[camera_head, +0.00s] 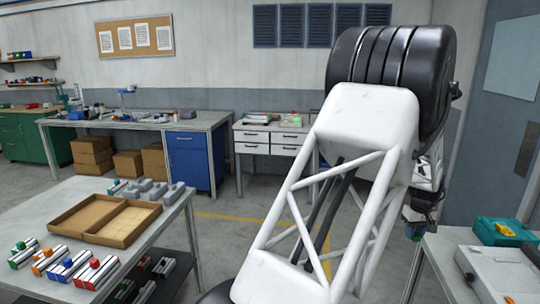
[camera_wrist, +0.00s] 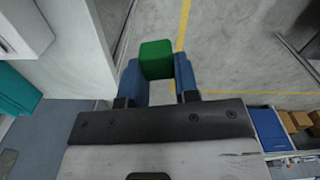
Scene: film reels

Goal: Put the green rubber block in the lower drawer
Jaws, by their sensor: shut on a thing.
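The green rubber block (camera_wrist: 157,54) is between the two blue fingers of my gripper (camera_wrist: 157,68) in the wrist view. The fingers are shut on its sides, and it is held up with grey floor below. In the head view my gripper is small and partly hidden at the right, behind my white arm. A bench with white drawers, including a lower drawer (camera_head: 251,148), stands against the back wall in the head view. Its drawers look shut. My arm hides the bench's right end.
A table (camera_head: 172,213) at the left holds shallow brown trays and several coloured blocks. A bench (camera_head: 440,252) at the right carries a grey case (camera_head: 490,275) and a teal box (camera_head: 500,232). A blue cabinet (camera_head: 190,160) stands left of the drawers. Open floor lies between.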

